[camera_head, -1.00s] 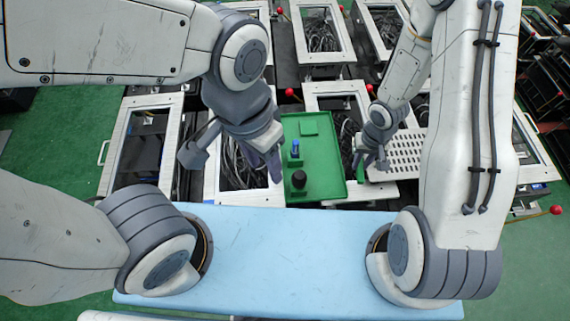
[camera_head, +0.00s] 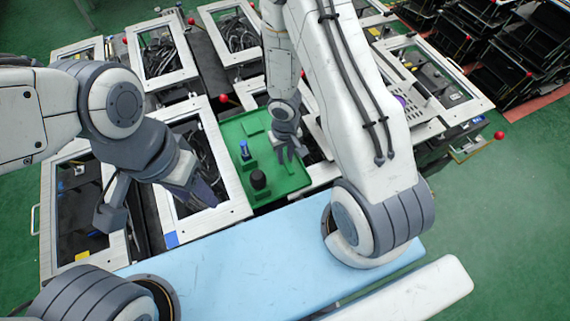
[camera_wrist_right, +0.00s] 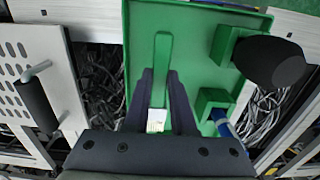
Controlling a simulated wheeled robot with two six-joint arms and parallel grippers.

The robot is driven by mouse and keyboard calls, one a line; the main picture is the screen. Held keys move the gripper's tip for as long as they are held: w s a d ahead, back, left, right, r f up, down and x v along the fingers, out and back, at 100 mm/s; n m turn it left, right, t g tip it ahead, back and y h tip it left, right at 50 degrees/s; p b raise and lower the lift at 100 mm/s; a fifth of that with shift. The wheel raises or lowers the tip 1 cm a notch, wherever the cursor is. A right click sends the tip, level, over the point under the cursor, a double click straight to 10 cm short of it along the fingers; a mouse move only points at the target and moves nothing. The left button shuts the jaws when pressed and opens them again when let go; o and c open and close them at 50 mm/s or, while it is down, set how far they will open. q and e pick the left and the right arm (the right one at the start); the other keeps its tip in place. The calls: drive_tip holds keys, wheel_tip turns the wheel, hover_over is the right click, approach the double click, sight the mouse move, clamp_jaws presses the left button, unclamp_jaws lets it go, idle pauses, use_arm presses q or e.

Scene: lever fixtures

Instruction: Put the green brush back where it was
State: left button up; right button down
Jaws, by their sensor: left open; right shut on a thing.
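My right gripper (camera_head: 290,153) is over the right part of the green tray (camera_head: 292,182). In the right wrist view its fingers (camera_wrist_right: 163,112) are shut on the green brush (camera_wrist_right: 162,62). The brush's green handle points away along the tray, and its pale bristles (camera_wrist_right: 156,119) show between the fingers. Whether the brush touches the tray I cannot tell. In the head view the brush is too small to make out. My left gripper (camera_head: 205,192) is open and empty, over a white-framed box left of the tray.
A black knob-like object (camera_head: 258,180) and a blue object (camera_head: 245,150) stand in green holders on the tray. Several white-framed cable boxes surround it. A perforated plate (camera_wrist_right: 22,62) with a dark handle (camera_wrist_right: 37,100) lies beside it. A light blue bench top (camera_head: 240,255) is in front.

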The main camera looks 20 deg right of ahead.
sight(285, 158)
wheel_tip(285, 158, down, 4)
drive_tip(key=b, duration=0.3)
drive_tip(key=shift+b, duration=0.3)
drive_tip(key=shift+r, duration=0.2)
drive_tip(key=shift+f, duration=0.1)
drive_tip(key=c, duration=0.7)
unclamp_jaws()
drive_tip(key=shift+c, duration=0.2)
